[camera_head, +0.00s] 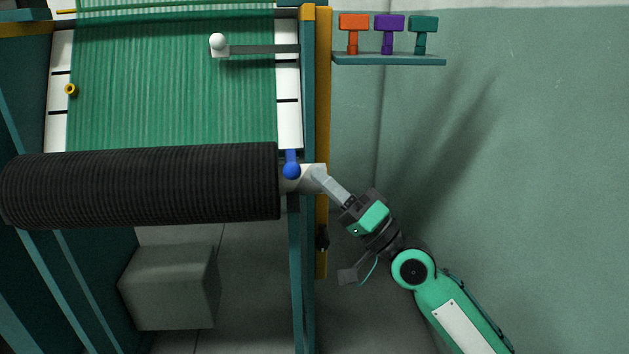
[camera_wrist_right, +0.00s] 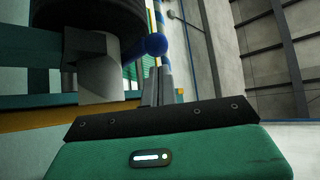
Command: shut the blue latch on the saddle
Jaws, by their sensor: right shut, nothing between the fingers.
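The blue latch (camera_head: 291,168) is a short blue arm with a round knob, at the right end of the black roll (camera_head: 140,185). It lies by the pale grey saddle (camera_head: 307,176), which is partly hidden by the roll and my gripper. My right gripper (camera_head: 319,175) reaches in from the lower right, fingers together and empty, tips just right of the knob. In the right wrist view the knob (camera_wrist_right: 155,44) shows just beyond my fingers (camera_wrist_right: 157,88), beside the saddle (camera_wrist_right: 101,77). I cannot tell whether they touch. My left gripper is out of view.
Green netting (camera_head: 170,90) runs up from the roll. A teal and yellow frame post (camera_head: 322,100) stands along its right side. A shelf (camera_head: 390,60) holds orange, purple and teal pieces at upper right. A grey box (camera_head: 170,287) sits below the roll. The right side is open.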

